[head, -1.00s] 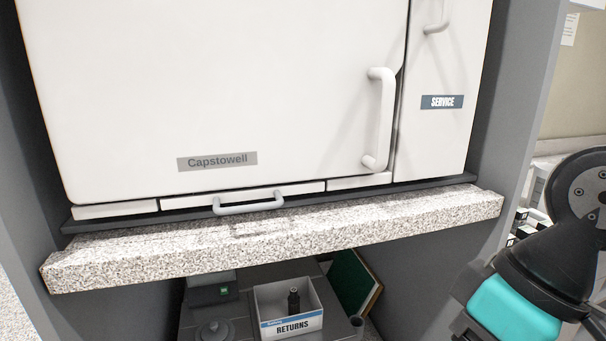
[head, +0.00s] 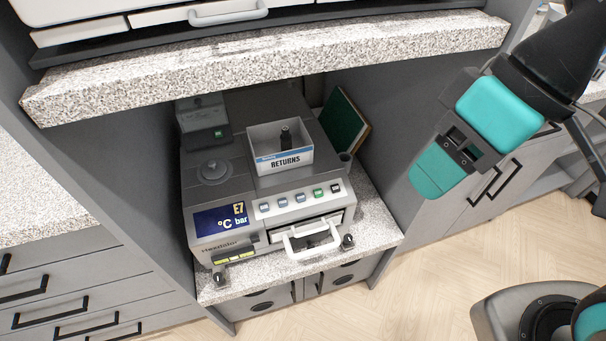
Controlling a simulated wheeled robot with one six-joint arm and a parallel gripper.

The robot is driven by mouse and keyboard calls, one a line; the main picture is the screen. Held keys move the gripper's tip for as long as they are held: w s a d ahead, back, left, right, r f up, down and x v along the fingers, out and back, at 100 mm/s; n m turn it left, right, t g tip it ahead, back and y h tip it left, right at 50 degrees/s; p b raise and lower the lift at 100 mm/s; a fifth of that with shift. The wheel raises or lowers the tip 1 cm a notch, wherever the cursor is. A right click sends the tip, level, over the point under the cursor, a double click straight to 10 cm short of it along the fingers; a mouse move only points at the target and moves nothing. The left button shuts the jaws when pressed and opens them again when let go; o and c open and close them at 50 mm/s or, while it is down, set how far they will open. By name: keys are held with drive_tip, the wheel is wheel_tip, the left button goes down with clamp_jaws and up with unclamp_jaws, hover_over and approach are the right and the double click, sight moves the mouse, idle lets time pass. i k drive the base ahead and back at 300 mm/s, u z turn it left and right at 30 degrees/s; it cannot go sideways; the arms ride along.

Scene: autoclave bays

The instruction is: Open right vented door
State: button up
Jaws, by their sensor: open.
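The right vented door (head: 342,276) is a grey cabinet door low under the counter, below the autoclave unit. It has a dark oval vent and appears shut. A matching left vented door (head: 268,299) sits beside it. Their lower parts are partly cut off by the steep view. My gripper (head: 437,174), with teal and dark grey parts, is at the upper right, hanging in the air in front of grey cabinets. It is open, apart from the door and touching nothing visible; its fingertips are hard to make out.
A benchtop autoclave (head: 222,190) with a white-handled drawer (head: 312,240) stands above the doors. A RETURNS bin (head: 282,160) holding a dark bottle sits on it, beside a green book (head: 345,122). A granite shelf (head: 270,62) overhangs.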

sight(345, 274)
drive_tip(key=z, duration=0.8)
drive_tip(key=k, duration=1.35)
drive_tip(key=u, duration=0.5)
